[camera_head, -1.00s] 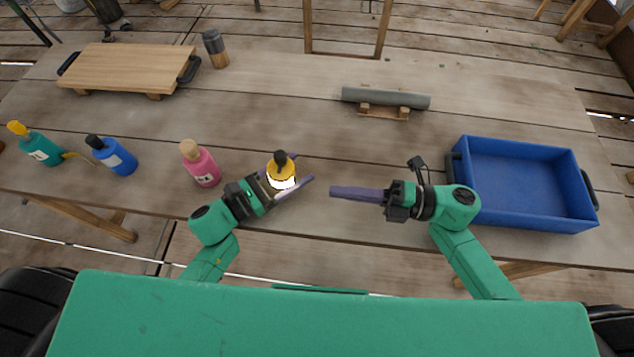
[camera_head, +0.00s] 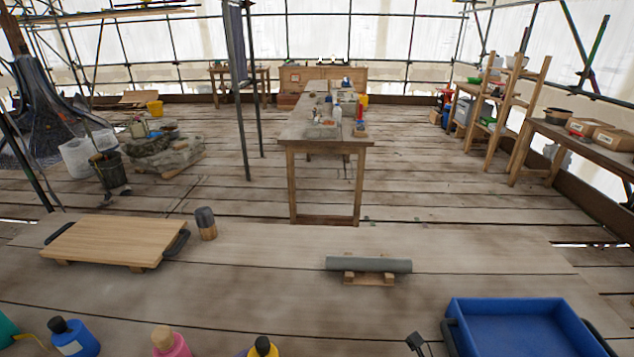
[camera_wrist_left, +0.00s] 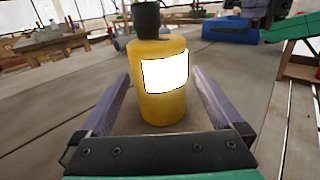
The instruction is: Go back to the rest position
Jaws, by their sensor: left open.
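My left gripper (camera_wrist_left: 161,78) is open in the left wrist view. Its two purple fingers stand on either side of a yellow bottle (camera_wrist_left: 162,108) with a white label and dark cap, with a gap visible on each side. The bottle stands upright on the table. In the head view only the top of this yellow bottle (camera_head: 263,347) shows at the bottom edge. Part of my right gripper (camera_wrist_left: 262,14) shows small at the upper right of the left wrist view; its fingers are unclear.
On the table (camera_head: 250,270) are a wooden board (camera_head: 115,240), a dark-topped cylinder (camera_head: 206,223), a grey cylinder on a wooden cradle (camera_head: 368,265) and a blue crate (camera_head: 520,303). A blue bottle (camera_head: 75,340) and pink bottle (camera_head: 170,343) stand left of the yellow one.

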